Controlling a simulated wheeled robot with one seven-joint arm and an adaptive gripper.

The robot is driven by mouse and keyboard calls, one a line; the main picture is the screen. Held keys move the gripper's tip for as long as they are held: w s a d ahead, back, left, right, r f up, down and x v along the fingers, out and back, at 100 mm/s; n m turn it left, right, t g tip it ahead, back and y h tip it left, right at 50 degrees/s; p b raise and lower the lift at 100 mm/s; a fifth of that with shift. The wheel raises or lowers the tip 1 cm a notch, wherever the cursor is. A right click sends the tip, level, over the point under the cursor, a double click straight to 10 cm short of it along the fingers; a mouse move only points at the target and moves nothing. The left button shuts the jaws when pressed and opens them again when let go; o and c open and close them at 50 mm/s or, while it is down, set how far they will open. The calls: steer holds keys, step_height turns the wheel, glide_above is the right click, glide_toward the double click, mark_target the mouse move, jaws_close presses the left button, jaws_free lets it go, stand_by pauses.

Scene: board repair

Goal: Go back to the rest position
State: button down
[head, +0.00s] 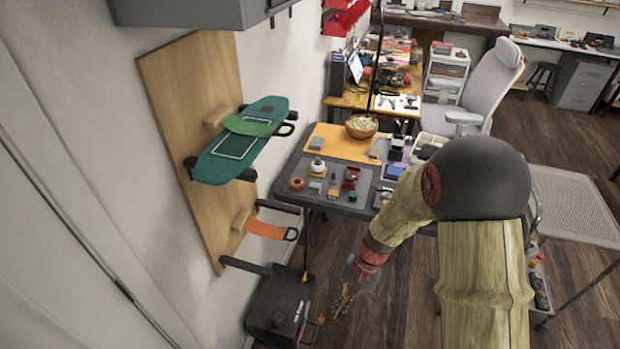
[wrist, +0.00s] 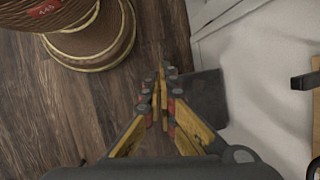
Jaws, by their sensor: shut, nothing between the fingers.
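My gripper (head: 343,300) hangs low at the end of my bent arm in the head view, above the dark wooden floor (head: 385,310). It is to the right of a dark box (head: 275,305) by the wall. In the wrist view my gripper (wrist: 160,90) has its fingertips together with nothing held. The wooden floor (wrist: 60,120) lies below it in that view, and a dark grey surface (wrist: 200,100) shows just beyond the fingers.
A table (head: 350,212) with small parts on mats stands behind my gripper. A wooden wall board (head: 195,120) holds a green skateboard deck (head: 240,140) and an orange piece (head: 267,229). A grey chair (head: 490,75) is farther back. A mesh-topped cart (head: 575,205) stands at the right.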

steer(key=s+d+r+n+t+h, duration=0.1)
steer(key=s+d+r+t, duration=0.2)
steer(key=r, duration=0.8)
steer(key=s+d+r+n+t+h, duration=0.1)
steer(key=s+d+r, duration=0.3)
steer(key=r, duration=0.7)
steer(key=s+d+r+n+t+h, duration=0.2)
steer(key=s+d+r+t, duration=0.1)
steer(key=r, duration=0.8)
steer(key=s+t, duration=0.1)
steer(key=s, duration=0.1)
steer(key=shift+s+d+n+t, duration=0.3)
steer(key=shift+s+n, duration=0.05)
steer(key=shift+n, duration=0.05)
steer(key=shift+r, duration=0.1)
